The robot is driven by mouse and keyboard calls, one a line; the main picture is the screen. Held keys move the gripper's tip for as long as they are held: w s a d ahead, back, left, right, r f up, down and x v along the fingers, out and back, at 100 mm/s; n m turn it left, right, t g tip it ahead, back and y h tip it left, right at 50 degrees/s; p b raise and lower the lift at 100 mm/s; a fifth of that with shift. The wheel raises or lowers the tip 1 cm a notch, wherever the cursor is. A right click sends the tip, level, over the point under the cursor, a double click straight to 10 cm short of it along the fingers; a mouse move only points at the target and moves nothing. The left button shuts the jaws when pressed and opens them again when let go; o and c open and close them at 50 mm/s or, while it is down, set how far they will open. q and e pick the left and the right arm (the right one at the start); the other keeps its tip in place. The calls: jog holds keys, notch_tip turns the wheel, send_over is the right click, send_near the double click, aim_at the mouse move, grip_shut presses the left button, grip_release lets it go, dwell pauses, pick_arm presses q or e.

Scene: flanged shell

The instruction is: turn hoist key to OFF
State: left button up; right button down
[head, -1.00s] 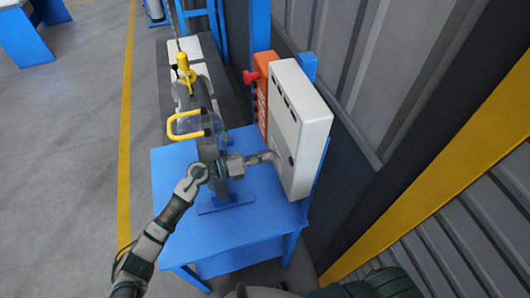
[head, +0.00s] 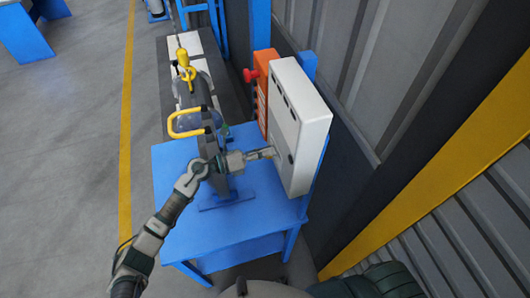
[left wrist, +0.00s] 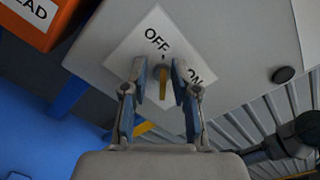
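The hoist key (left wrist: 162,82) is a small brass-yellow piece in the left wrist view. It sticks out of a white square label plate (left wrist: 118,52) printed with OFF and ON. The plate is on the face of a light grey control box (head: 303,120). My left gripper (head: 270,153) is at the lower front of this box in the head view. In the left wrist view its two fingers (left wrist: 161,76) stand on either side of the key, with visible gaps. The fingers partly cover the lettering. My right gripper is not in view.
An orange box (head: 264,88) with a red knob (head: 250,75) stands beside the control box. A blue table (head: 255,222) is below. A grey flanged part with a yellow handle (head: 186,122) stands close to my left forearm. A corrugated wall (head: 400,60) is at right.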

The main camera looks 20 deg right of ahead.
pick_arm(q)
jog(key=shift+s+d+f, duration=0.1)
jog(key=shift+s, duration=0.15)
jog(key=shift+a, duration=0.2)
jog(key=a, duration=1.1)
jog(key=shift+a, duration=0.35)
jog(key=shift+s+d+f, duration=0.1)
jog(key=shift+d, duration=0.1)
